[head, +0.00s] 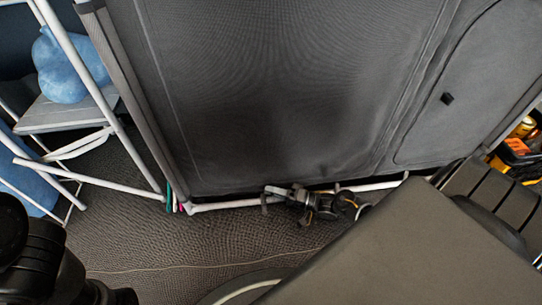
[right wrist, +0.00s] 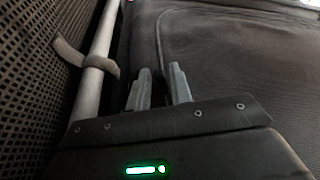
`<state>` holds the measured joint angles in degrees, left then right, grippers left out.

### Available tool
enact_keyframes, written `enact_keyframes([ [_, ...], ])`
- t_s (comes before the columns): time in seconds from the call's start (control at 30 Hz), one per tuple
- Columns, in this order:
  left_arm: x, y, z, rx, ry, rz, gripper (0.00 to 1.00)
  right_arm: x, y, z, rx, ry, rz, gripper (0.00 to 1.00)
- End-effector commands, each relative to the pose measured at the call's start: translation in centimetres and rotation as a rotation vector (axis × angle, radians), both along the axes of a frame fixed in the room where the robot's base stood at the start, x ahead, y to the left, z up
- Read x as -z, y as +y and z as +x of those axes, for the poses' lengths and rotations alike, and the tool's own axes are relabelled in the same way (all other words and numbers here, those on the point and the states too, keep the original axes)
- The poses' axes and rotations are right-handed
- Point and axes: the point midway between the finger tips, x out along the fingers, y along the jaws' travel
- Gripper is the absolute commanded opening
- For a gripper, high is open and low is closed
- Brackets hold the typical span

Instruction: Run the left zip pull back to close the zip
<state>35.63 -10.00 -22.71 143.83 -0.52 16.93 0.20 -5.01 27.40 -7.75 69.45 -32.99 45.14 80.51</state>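The dark grey fabric front (head: 280,90) of the cabinet fills the middle of the head view. Thin seam lines run along its edges; I cannot tell which carries the left zip, and I cannot make out its pull. A curved seam also shows on the fabric in the right wrist view (right wrist: 225,55). My right gripper (head: 272,194) is low at the fabric's bottom edge, by the pale pole. In the right wrist view its two grey fingers (right wrist: 160,72) stand apart with nothing visible between them. My left arm shows at the lower left; its fingers cannot be made out.
A pale frame pole (head: 225,205) runs along the fabric's bottom edge; a strap (right wrist: 82,58) loops round a pole beside my right fingers. A folding chair (head: 60,118) with a blue bundle (head: 60,68) stands at left.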

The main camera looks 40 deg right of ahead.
Motion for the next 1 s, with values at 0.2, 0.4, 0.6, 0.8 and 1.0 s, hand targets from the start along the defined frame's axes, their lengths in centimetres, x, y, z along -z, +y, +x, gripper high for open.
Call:
enact_keyframes([
  [0.2, 0.0, 0.0, 0.0, 0.0, 0.0, 0.0, 0.0, -0.1, 0.4, 0.2, -0.007, -0.001, 0.002, 0.31],
  [0.4, -0.2, 0.0, 0.0, 0.0, 0.0, 0.0, 0.0, -0.1, 0.2, -0.2, -0.008, 0.0, 0.003, 0.31],
  [0.6, -1.4, -0.1, 0.0, 0.0, 0.001, 0.004, 0.0, 0.2, -1.9, -2.6, -0.006, 0.004, 0.001, 0.31],
  [0.8, -2.2, -0.2, 0.0, 0.0, 0.0, 0.009, 0.0, 0.7, -4.5, -5.6, -0.005, 0.003, 0.001, 0.31],
  [1.0, -2.5, -0.3, 0.0, -0.001, 0.0, 0.012, 0.0, 1.1, -6.2, -7.5, -0.006, 0.001, 0.001, 0.31],
])
